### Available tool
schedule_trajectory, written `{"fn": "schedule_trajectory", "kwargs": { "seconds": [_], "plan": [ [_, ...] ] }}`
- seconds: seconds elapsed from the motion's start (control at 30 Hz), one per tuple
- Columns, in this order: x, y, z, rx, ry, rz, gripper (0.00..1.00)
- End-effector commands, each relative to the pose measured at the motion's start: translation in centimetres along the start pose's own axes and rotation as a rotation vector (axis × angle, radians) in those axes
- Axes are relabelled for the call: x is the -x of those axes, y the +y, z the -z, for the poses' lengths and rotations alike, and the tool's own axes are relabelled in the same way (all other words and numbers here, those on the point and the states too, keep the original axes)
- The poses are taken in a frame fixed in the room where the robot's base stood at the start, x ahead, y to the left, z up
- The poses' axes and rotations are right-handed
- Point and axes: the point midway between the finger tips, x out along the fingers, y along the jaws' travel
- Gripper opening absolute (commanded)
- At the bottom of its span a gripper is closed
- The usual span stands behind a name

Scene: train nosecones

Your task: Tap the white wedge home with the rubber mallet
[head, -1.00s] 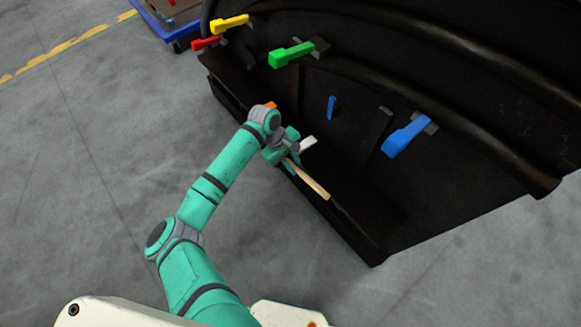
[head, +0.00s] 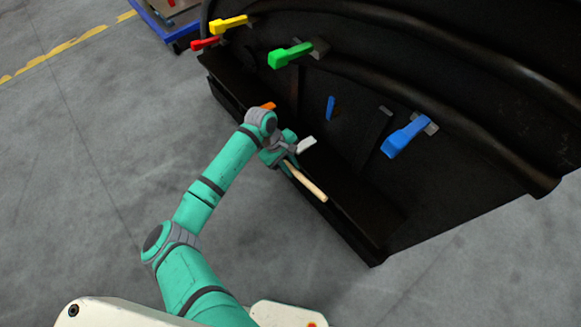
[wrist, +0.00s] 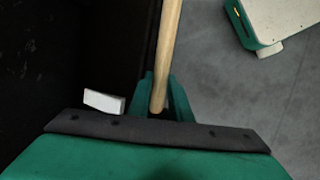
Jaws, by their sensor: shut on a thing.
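My gripper (wrist: 163,98) is shut on the wooden handle (wrist: 168,50) of the mallet. In the head view the pale handle (head: 306,184) slants from my gripper (head: 285,160) to the lower right, along the front of the black nosecone. The mallet's head is not visible in either view. The white wedge (head: 306,145) shows just right of my gripper, by the dark ledge. In the wrist view the white wedge (wrist: 104,101) lies left of the fingers, apart from them, its lower edge close to my gripper's dark rim. How deep it sits is unclear.
The black nosecone (head: 420,60) fills the right. It carries red (head: 205,43), yellow (head: 229,24), green (head: 290,54) and blue (head: 405,137) pieces, plus a small blue wedge (head: 331,107) and an orange piece (head: 268,106). Grey floor (head: 90,170) is clear at left.

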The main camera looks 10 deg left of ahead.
Motion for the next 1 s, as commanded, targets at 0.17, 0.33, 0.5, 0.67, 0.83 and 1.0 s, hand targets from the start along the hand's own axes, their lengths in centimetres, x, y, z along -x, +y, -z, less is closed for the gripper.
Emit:
{"fn": "schedule_trajectory", "kwargs": {
  "seconds": [0.17, 0.33, 0.5, 0.67, 0.83, 1.0],
  "plan": [
    [-0.3, 1.6, 0.0, -0.001, 0.000, 0.001, 0.00],
    [-0.4, 2.6, 0.0, 0.000, 0.000, 0.000, 0.00],
    [-0.4, 2.6, 0.0, 0.000, 0.000, -0.001, 0.00],
    [-0.4, 2.3, 0.1, 0.001, 0.000, -0.001, 0.00],
    [-0.2, 1.3, 0.0, 0.001, 0.000, -0.001, 0.00],
    [-0.2, 1.2, 0.0, 0.000, 0.000, 0.000, 0.00]
  ]
}}
